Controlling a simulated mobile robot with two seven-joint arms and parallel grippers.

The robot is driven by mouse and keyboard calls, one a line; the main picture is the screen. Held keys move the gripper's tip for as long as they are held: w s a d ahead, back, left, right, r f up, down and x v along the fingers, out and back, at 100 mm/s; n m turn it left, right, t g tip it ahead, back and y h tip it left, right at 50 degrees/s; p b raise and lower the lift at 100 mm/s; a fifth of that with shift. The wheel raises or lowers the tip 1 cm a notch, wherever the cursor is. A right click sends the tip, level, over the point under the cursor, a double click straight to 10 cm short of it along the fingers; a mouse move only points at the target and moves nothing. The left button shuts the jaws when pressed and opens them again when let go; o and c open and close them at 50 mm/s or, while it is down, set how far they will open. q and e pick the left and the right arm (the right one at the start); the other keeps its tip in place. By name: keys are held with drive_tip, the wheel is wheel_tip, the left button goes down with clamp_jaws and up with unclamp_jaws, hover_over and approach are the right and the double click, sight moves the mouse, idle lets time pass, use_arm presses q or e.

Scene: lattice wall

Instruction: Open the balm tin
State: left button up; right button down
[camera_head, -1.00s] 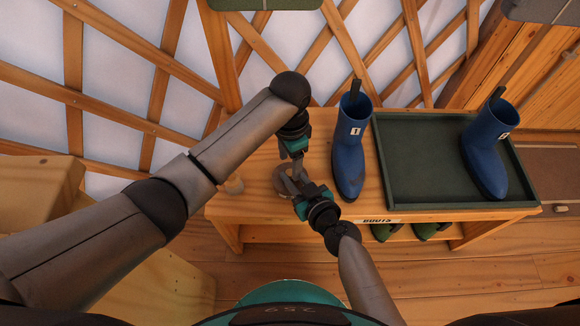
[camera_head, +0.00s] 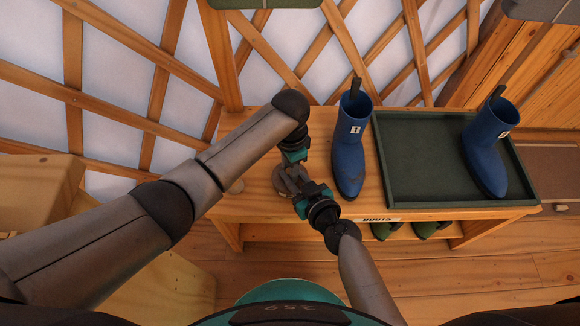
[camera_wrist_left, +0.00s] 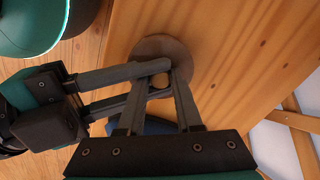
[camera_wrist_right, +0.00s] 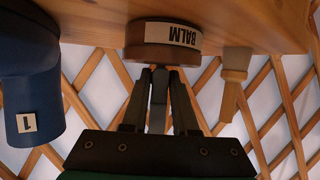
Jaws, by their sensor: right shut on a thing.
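The balm tin (camera_head: 279,183) is a round brown tin standing on the wooden bench, left of boot 1. Its BALM label faces the right wrist view (camera_wrist_right: 168,36), which shows it upside down. The left wrist view shows its round top (camera_wrist_left: 178,50) with a small tan knob (camera_wrist_left: 160,80). My right gripper (camera_wrist_right: 160,72) reaches in at the top and is shut on the knob, though the contact is partly hidden. My left gripper (camera_wrist_left: 158,82) is over the same spot, its fingers apart on either side of the knob, close to the right fingers.
A blue boot marked 1 (camera_head: 348,150) stands just right of the tin. A dark green tray (camera_head: 420,160) holds a second blue boot (camera_head: 484,150). A wooden peg (camera_wrist_right: 235,72) is beside the tin. The lattice wall (camera_head: 130,70) rises behind the bench (camera_head: 262,208).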

use_arm(q)
clamp_jaws()
drive_tip(key=shift+r, duration=0.15)
